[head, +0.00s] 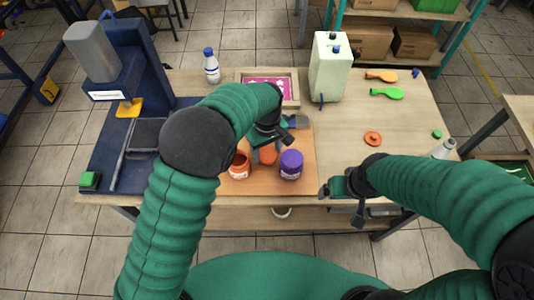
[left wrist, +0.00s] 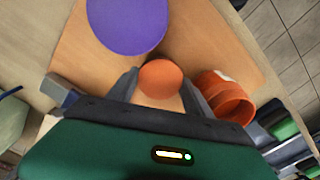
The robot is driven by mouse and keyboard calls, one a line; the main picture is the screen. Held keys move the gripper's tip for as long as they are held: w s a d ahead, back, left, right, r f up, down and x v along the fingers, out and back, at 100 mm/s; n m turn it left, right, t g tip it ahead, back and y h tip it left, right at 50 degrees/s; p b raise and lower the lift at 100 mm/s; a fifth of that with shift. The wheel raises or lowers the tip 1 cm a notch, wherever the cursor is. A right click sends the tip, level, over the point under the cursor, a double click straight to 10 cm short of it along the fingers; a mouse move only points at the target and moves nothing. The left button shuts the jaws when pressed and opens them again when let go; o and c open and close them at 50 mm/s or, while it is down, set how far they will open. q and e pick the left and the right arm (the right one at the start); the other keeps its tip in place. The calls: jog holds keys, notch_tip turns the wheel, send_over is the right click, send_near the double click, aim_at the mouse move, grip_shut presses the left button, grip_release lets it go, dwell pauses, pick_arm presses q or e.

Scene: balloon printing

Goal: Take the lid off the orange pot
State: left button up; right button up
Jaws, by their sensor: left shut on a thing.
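A round orange lid-like top (left wrist: 160,78) sits between the two fingers of my left gripper (left wrist: 160,88) in the left wrist view. In the head view the orange thing (head: 268,155) shows just below the left gripper (head: 270,138), which is shut on it. The gripper and arm hide part of it, and I cannot tell whether the lid is apart from a pot body. An open orange-red pot (head: 239,166) stands to its left; its open mouth shows in the wrist view (left wrist: 232,106). My right gripper (head: 336,188) is over the table's front edge; its jaw opening is unclear.
A purple-lidded pot (head: 291,163) stands close by on the orange board (head: 306,178). A flat orange-red disc (head: 373,139) lies on the table to the right. A white canister (head: 331,66), a pink framed screen (head: 270,83) and green and orange balloons stand or lie farther back.

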pick_arm(q)
notch_tip(320, 180, down, 2)
jog(key=shift+w+a, duration=0.1)
jog(key=shift+a, duration=0.1)
